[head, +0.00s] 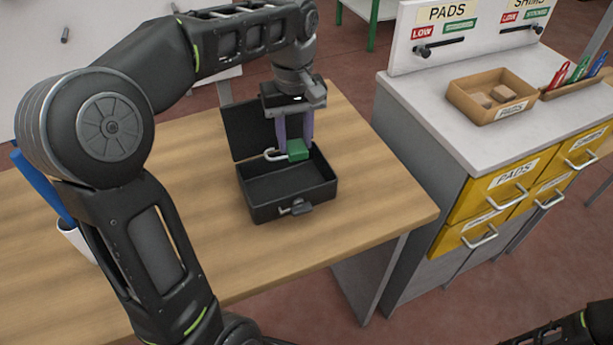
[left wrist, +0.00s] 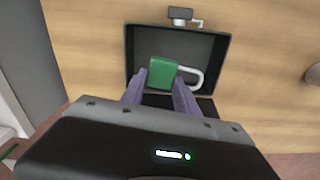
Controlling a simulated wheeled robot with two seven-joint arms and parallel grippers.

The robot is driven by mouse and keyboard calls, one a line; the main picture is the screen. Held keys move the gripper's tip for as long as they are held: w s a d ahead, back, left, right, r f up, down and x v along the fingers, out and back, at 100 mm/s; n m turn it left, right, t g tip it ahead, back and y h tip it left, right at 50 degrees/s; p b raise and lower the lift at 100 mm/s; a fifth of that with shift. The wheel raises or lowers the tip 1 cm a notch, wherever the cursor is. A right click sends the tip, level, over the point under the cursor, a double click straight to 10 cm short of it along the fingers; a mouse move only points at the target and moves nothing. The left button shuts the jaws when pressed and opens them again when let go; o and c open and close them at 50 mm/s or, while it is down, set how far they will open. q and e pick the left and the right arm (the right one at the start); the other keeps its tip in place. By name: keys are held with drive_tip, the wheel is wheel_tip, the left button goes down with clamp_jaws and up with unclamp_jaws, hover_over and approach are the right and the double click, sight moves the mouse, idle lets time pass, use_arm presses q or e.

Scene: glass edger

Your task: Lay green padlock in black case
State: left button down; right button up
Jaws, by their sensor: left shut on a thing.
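The green padlock (head: 298,150) with a pale shackle is between the fingers of my left gripper (head: 295,146), which is shut on it. The padlock is over the back part of the open black case (head: 262,208); I cannot tell whether it touches the case. The case stands on the wooden table with its lid (head: 245,132) raised at the back and its latch at the front. In the left wrist view the padlock (left wrist: 162,74) shows against the case interior, between the purple fingers (left wrist: 160,88). The case rim (left wrist: 228,50) surrounds it there. My right gripper is not in view.
The wooden table (head: 380,200) is clear to the right of the case. A white cup (head: 75,240) with a blue item stands at the left. A grey cabinet with yellow drawers (head: 490,195) stands right, with a cardboard tray (head: 490,97) on top.

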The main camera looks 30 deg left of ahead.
use_arm(q)
drive_tip(key=shift+s+a+r+n, duration=0.15)
drive_tip(key=shift+s+n, duration=0.1)
drive_tip(key=shift+n, duration=0.55)
drive_tip(key=shift+w, duration=0.1)
hover_over(295, 183)
drive_tip(key=shift+f, duration=3.25)
drive_tip(key=shift+f+p, duration=0.4)
drive_tip(key=shift+f, duration=1.45)
